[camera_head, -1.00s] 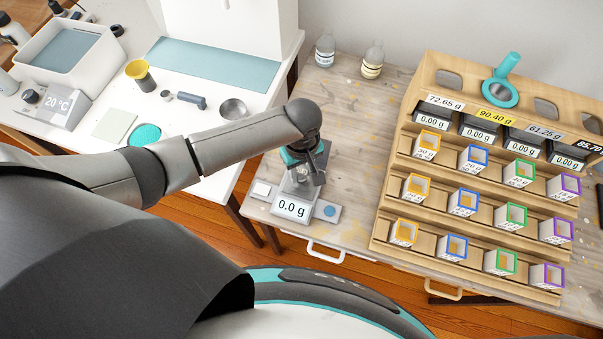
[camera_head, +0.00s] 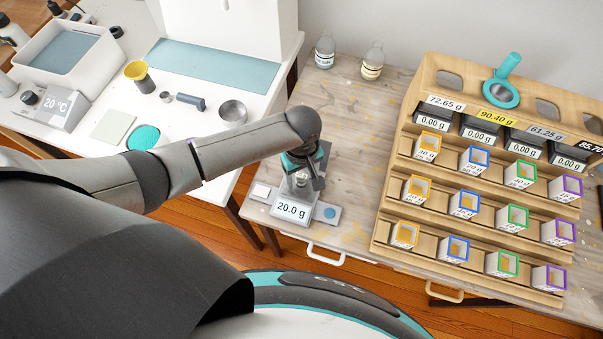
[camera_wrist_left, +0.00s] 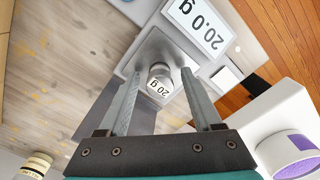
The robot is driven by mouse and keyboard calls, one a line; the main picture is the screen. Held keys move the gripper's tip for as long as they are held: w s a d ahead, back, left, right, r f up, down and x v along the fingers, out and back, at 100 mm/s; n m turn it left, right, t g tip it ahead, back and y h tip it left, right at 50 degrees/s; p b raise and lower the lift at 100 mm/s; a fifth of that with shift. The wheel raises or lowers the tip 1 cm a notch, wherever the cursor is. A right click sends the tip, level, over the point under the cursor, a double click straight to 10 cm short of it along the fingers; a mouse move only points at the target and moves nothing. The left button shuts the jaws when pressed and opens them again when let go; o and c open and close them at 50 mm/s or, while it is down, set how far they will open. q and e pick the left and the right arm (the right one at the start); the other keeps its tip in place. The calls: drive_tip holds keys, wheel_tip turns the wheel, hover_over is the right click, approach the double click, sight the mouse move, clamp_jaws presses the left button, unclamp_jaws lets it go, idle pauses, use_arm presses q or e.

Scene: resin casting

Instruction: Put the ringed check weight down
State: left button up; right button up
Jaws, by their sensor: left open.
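The check weight (camera_wrist_left: 159,82) is a small metal cylinder marked "20 g". It stands on the pan of the scale (camera_wrist_left: 145,52) in the left wrist view. The scale display (camera_head: 291,209) reads 20.0 g. My left gripper (camera_wrist_left: 166,92) is open, with one finger on each side of the weight, and a gap shows beside it. In the head view my left gripper (camera_head: 302,180) is low over the scale and partly hides the weight. No ring around the weight can be made out. My right gripper does not show.
A wooden rack (camera_head: 382,232) with several colour-framed boxes stands to the right. Two bottles (camera_head: 325,50) stand at the back of the table. A white bench (camera_head: 190,130) with a grey cup (camera_head: 233,112) lies to the left. Bare table lies between scale and rack.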

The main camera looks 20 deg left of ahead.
sight(301, 176)
use_arm(q)
drive_tip(key=shift+r, duration=0.1)
wheel_tip(301, 176, up, 12)
drive_tip(key=p, duration=0.3)
drive_tip(key=shift+p, duration=0.3)
